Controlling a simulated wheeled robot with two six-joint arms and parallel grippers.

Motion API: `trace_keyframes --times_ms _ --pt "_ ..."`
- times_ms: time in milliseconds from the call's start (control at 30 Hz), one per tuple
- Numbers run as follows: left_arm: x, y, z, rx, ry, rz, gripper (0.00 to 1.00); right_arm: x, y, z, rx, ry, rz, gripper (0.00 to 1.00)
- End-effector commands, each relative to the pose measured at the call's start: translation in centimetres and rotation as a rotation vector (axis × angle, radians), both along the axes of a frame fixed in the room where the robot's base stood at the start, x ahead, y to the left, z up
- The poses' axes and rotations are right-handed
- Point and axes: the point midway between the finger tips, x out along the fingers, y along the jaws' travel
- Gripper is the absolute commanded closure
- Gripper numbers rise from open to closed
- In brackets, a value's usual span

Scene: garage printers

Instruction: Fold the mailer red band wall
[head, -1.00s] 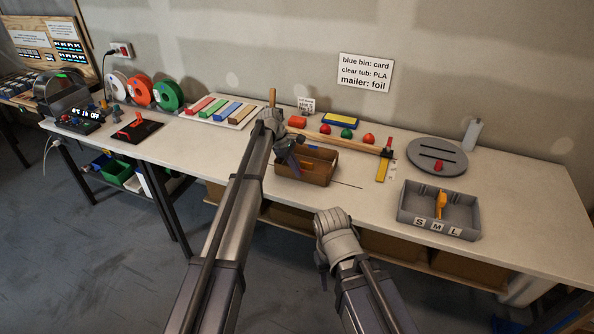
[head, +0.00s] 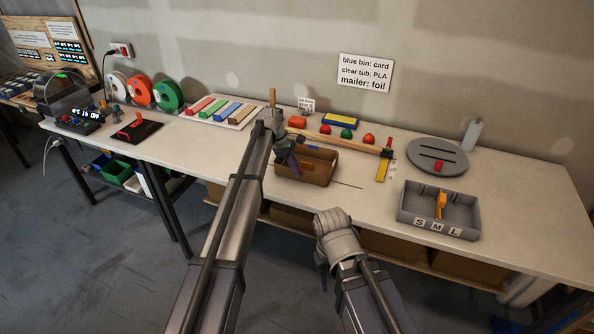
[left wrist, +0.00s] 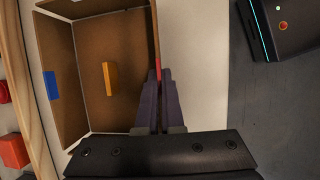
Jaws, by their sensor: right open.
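The mailer is an open brown cardboard box (head: 318,179) on the workbench, with a yellow-orange block (left wrist: 109,78) inside. A blue patch (left wrist: 50,85) marks its far wall. The near wall, with the red band (left wrist: 157,62), stands upright on the right in the left wrist view. My left gripper (left wrist: 161,72) has its fingers close together at this wall's top edge, with the wall seeming to run between them. The fingertips hide part of the band. My right gripper (head: 321,283) is open and empty, in front of the bench, apart from the mailer.
A wooden bar (head: 340,141) lies behind the mailer, with red and green knobs beyond it. A grey compartment tray (head: 407,211) and a round slotted grey disc (head: 425,150) are on the right. Coloured bars on a white tray (head: 245,125) are at the left back.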

Motion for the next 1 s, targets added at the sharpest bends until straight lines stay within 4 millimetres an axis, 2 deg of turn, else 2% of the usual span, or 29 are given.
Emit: trace_keyframes --times_ms 467,667,1000 --pt "-0.3 0.1 -0.1 -0.007 -0.022 0.001 1.0 0.0 0.0 -0.2 0.0 0.0 0.0 0.5" --pt "-1.2 0.3 -0.5 -0.037 -0.117 0.001 1.0 0.0 0.0 -1.0 0.0 0.0 0.0 0.5" --pt "-2.6 0.7 -1.3 -0.11 -0.361 0.001 1.0 0.0 0.0 -3.6 0.0 0.0 0.0 0.5"
